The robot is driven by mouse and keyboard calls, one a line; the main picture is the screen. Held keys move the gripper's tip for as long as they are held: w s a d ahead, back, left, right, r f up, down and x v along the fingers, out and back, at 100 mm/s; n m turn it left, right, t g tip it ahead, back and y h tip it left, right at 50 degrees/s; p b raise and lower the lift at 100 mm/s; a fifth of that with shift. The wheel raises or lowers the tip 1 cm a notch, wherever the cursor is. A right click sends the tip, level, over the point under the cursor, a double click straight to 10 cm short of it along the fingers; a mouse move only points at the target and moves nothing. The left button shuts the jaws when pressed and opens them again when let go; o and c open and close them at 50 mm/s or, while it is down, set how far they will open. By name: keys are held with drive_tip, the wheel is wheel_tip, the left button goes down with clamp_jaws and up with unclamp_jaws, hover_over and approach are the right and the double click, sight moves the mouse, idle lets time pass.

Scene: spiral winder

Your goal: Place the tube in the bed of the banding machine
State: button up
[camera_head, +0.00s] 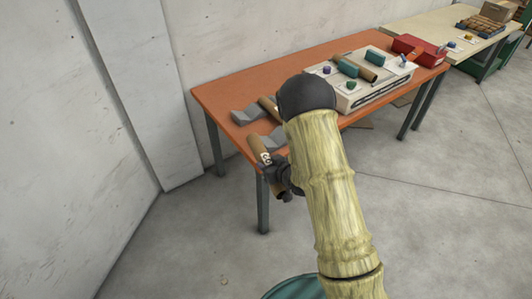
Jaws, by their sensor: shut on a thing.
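A brown cardboard tube (258,148) with a pale printed mark is at the near left corner of the orange table. My dark gripper (271,162) is shut on it near its lower end; the fingers are partly hidden by the tube and the wrist. The tube is tilted, and I cannot tell whether it touches the table edge. A white machine (352,103), seemingly the banding machine, stands on the right half of the table. It has green rollers (347,67) on top and a brown piece (374,58) beside them. My arm hides its near left part.
Grey angled blocks (246,115) lie on the orange table (225,91), with another brown tube (267,104) beside them, partly behind my arm. A red box (418,50) is behind the machine. A pale table (420,27) with trays adjoins at right. A wall stands left.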

drive_tip(key=s+d+f+m+h, duration=0.3)
drive_tip(key=s+d+f, duration=0.3)
drive_tip(key=f, duration=0.2)
drive_tip(key=s+d+f+m+t+h, duration=0.1)
drive_tip(key=s+d+f+m+h, duration=0.2)
drive_tip(key=s+d+f, duration=0.3)
wheel_tip(320, 180, down, 3)
drive_tip(key=shift+s+d+r+t+p, duration=0.1)
drive_tip(key=shift+s+d+t+p, duration=0.1)
drive_tip(key=shift+d+t+p, duration=0.3)
